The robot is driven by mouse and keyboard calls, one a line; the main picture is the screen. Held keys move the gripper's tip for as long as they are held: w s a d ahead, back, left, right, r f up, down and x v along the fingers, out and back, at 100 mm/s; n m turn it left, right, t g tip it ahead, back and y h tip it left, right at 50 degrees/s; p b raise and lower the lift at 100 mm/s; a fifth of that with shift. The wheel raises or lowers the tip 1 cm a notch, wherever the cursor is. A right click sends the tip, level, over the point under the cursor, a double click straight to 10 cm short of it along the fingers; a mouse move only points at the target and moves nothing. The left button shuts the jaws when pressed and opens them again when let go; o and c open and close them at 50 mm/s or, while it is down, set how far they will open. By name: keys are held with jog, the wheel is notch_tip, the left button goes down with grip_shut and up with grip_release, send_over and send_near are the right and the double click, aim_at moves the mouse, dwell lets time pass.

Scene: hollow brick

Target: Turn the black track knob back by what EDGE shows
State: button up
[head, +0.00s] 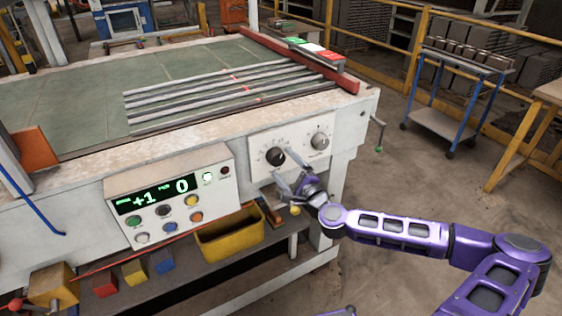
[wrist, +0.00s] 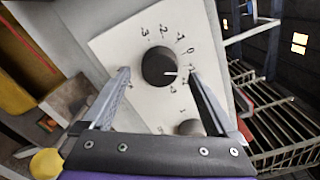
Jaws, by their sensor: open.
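The black track knob (head: 275,156) is on a white dial plate (head: 296,138) on the machine's front. In the wrist view the black knob (wrist: 158,67) has a white pointer aimed right, toward marks just past 0 and partly hidden by my right finger. My gripper (head: 283,180) is open in front of the plate. In the wrist view its fingertips (wrist: 159,72) lie either side of the knob, with gaps visible; its depth relative to the knob is unclear. The display (head: 155,196) reads +1 at left and 0 at right; its small labels are too blurred to read.
A grey knob (head: 319,141) is to the right on the same plate; the wrist view shows it (wrist: 190,127) between the fingers, nearer the palm. A control box with several buttons (head: 193,200) is at left. A yellow bin (head: 230,237) sits on the shelf below.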

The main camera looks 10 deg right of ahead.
jog(key=shift+x, duration=1.05)
jog(key=c, duration=1.4)
jog(key=shift+o, duration=0.2)
jog(key=shift+f+n, duration=0.1)
jog(key=shift+n, duration=0.3)
jog(key=n+b, duration=0.1)
jog(key=n, duration=0.1)
jog(key=shift+n+b, duration=0.7)
jog(key=shift+n, duration=0.8)
